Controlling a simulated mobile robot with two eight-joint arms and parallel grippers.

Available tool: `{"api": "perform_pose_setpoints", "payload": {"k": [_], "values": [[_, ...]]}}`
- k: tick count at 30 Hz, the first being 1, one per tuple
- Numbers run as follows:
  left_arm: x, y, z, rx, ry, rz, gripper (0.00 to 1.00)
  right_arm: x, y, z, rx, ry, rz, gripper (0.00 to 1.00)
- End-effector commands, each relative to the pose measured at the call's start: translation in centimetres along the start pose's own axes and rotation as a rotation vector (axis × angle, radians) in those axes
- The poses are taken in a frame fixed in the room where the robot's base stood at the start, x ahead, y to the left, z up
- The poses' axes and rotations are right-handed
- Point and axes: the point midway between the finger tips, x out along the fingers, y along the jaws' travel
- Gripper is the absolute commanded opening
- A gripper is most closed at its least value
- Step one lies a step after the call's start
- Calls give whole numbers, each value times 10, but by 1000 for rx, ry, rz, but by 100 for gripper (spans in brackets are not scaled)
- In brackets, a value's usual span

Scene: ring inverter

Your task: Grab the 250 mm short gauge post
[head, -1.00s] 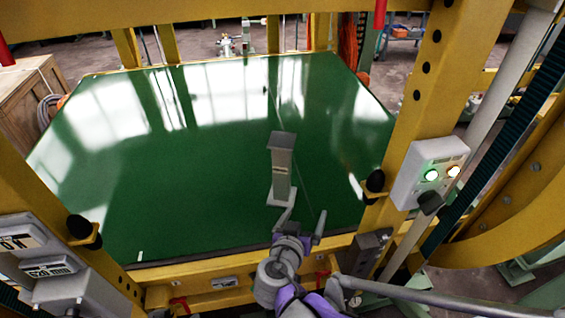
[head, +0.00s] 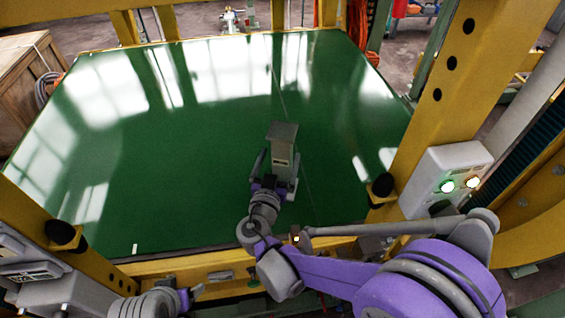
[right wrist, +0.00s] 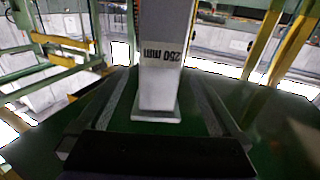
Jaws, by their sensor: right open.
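The grey 250 mm short gauge post (head: 282,150) stands upright on the green plate (head: 190,180). Its "250 mm" label reads upside down in the right wrist view, where the post (right wrist: 160,70) rises from a small flat foot. My right gripper (head: 275,175) is open, with one finger on each side of the post low down. In the right wrist view the fingers of the right gripper (right wrist: 160,100) flank the post with gaps on both sides. My left gripper (head: 197,292) shows only partly at the bottom edge; its jaws are too unclear to judge.
Yellow frame posts (head: 440,110) rise at both sides, with black knobs near the plate's front corners. A grey box with lit buttons (head: 447,180) sits on the right post. A yellow beam (head: 200,268) runs along the plate's front. The plate is otherwise clear.

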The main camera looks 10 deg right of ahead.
Motion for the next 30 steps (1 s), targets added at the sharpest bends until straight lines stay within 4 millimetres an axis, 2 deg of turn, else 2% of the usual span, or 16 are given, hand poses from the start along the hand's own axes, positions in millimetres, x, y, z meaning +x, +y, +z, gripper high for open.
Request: {"api": "perform_pose_setpoints", "payload": {"k": [7,15,30], "values": [[-6,0,-5,0,3,0,82,37,1,-5,-1,1,3,100],[-6,0,-5,0,3,0,82,41,1,-4,-1,0,1,98],[-6,0,-5,0,3,0,82,41,1,-4,-1,0,1,8]]}}
